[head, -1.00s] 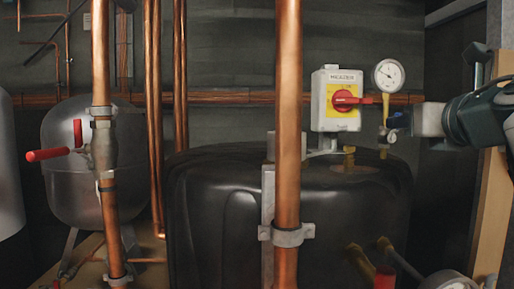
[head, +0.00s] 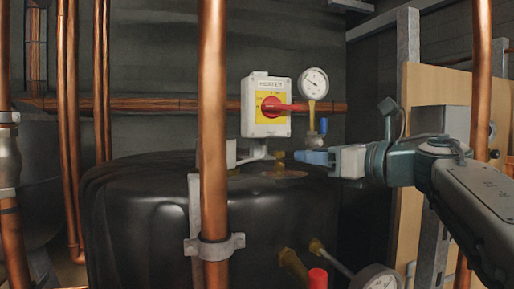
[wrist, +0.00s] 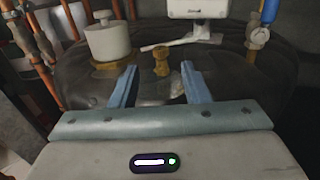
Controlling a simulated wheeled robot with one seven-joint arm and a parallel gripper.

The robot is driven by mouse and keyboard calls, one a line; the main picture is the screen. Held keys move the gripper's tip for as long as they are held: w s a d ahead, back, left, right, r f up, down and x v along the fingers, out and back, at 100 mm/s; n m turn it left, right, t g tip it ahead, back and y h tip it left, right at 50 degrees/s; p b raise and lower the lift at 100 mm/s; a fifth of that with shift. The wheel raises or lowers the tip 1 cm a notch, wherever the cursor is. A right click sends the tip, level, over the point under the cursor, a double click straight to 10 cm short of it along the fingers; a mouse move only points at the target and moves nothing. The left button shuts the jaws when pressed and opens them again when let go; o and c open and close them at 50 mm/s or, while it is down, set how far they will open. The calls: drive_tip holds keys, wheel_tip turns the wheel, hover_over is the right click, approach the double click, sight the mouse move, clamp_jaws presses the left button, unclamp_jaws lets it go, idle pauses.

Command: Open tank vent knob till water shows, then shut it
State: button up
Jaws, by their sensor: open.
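The black tank (head: 130,215) stands behind the copper pipes. A small brass knob (head: 280,158), which looks like the vent knob, stands on its top below the switch box. In the wrist view the brass knob (wrist: 161,62) is upright, just ahead of and between my two blue fingertips. My gripper (head: 304,157) is open and empty, just right of the knob in the head view; it also shows in the wrist view (wrist: 158,70). No contact is visible. A small pale patch (wrist: 177,86) lies on the tank top between the fingers; I cannot tell what it is.
A switch box (head: 268,106) with a red handle and a gauge (head: 313,83) stand behind the knob. A blue-handled valve (head: 323,126) is close by. A copper pipe (head: 213,120) crosses in front. In the wrist view a white cylinder (wrist: 108,42) stands left.

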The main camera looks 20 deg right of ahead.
sight(283, 152)
drive_tip(key=p+x, duration=0.2)
drive_tip(key=x, duration=0.7)
drive_tip(key=shift+w+a+p, duration=0.1)
drive_tip(key=shift+w+p, duration=0.25)
drive_tip(key=shift+f, duration=0.1)
clamp_jaws()
